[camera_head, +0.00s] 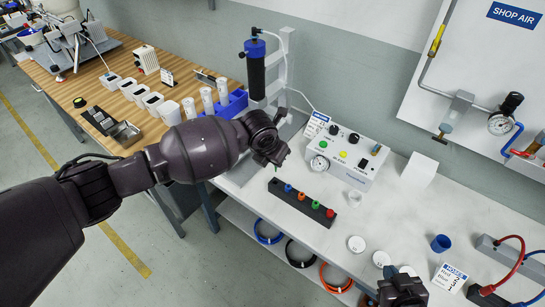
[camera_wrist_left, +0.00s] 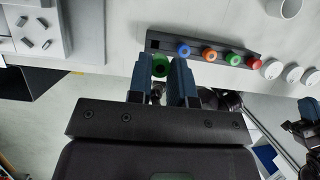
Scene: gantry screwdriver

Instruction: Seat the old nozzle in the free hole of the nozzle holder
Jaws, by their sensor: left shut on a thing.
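The nozzle holder (camera_head: 298,205) is a dark bar on the white bench, also in the left wrist view (camera_wrist_left: 220,56). It carries a blue nozzle (camera_head: 288,188), an orange one (camera_head: 301,196), a green one (camera_head: 315,204) and a red one (camera_head: 330,213). Its free place (camera_wrist_left: 155,43) is at the end beside the blue nozzle. My left gripper (camera_wrist_left: 160,80) is shut on a green nozzle (camera_wrist_left: 160,66), apparently the old one, just short of that end in the picture. Height above the bench is unclear.
A control box (camera_head: 345,157) with a gauge stands behind the holder. A blue-topped syringe barrel (camera_head: 255,68) on a stand is behind my left gripper. White round caps (camera_head: 356,244) and a blue cup (camera_head: 441,243) lie to the right. The bench front edge is near the holder.

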